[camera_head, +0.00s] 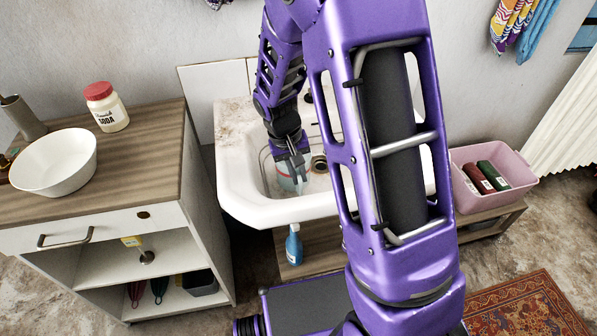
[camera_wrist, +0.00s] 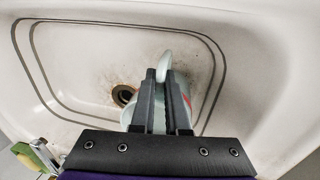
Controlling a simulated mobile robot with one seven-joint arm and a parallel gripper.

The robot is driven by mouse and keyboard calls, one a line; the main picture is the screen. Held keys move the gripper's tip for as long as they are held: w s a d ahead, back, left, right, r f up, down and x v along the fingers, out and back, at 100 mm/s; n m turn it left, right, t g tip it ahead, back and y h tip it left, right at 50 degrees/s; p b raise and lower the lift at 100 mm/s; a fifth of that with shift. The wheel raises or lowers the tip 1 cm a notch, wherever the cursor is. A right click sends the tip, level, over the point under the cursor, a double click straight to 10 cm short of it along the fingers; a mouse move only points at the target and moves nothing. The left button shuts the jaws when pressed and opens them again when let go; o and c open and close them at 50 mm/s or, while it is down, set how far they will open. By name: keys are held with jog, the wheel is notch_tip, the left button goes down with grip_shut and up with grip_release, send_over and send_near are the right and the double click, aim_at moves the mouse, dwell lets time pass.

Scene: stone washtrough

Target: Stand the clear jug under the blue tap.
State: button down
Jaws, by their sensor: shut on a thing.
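The clear jug (camera_head: 285,183), pale and slightly green with red marks, is low inside the white washtrough (camera_head: 250,207), left of the drain. My gripper (camera_head: 298,176) reaches down into the trough and is shut on the jug. In the wrist view the two fingers (camera_wrist: 166,78) close around the jug's pale handle (camera_wrist: 165,60), and the jug's body (camera_wrist: 127,117) shows behind them. I cannot tell whether the jug touches the basin floor. No blue tap can be made out; my arm covers much of the trough's back and right.
The drain (camera_head: 319,163) lies beside the jug. A wooden-topped cabinet (camera_head: 160,150) on the left holds a white bowl (camera_head: 55,163) and a soda jar (camera_head: 106,107). A blue spray bottle (camera_head: 293,246) stands below the trough. A pink bin (camera_head: 520,190) is at right.

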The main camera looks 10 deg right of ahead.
jog(key=shift+f+b, duration=0.45)
jog(key=shift+f, duration=0.4)
jog(key=shift+w+r, duration=0.15)
jog(key=shift+w, duration=0.35)
jog(key=shift+w+f, duration=0.15)
jog(key=shift+w, duration=0.95)
jog(key=shift+w+f, duration=0.1)
jog(key=shift+w, duration=0.95)
jog(key=shift+f, duration=0.25)
jog(key=shift+c, duration=1)
grip_release()
